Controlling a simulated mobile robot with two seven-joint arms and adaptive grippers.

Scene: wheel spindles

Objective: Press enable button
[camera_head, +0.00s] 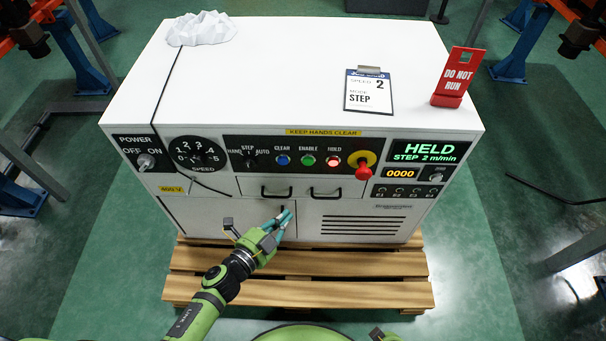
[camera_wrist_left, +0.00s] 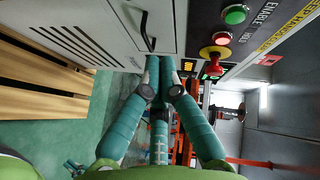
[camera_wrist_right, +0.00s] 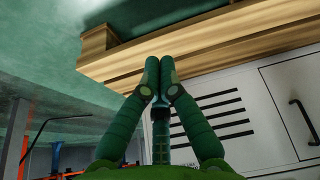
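The green ENABLE button (camera_head: 308,160) sits on the black control strip, between the blue CLEAR button (camera_head: 282,160) and the red HOLD button (camera_head: 333,161). In the left wrist view, the green button (camera_wrist_left: 235,14) is at the top right, off to the side of my fingers. My left gripper (camera_head: 287,216) is below the button, in front of the cabinet's lower doors, with its fingers together and empty; its tips (camera_wrist_left: 160,64) show in the left wrist view. My right gripper (camera_wrist_right: 160,65) has its fingers together and empty near the pallet.
A red mushroom knob (camera_head: 363,171) on yellow lies right of HOLD. Drawer handles (camera_head: 276,193) jut out below the buttons. The display (camera_head: 430,151) reads HELD, STEP 2 m/min. The cabinet stands on a wooden pallet (camera_head: 300,293). A DO NOT RUN sign (camera_head: 457,77) stands on top.

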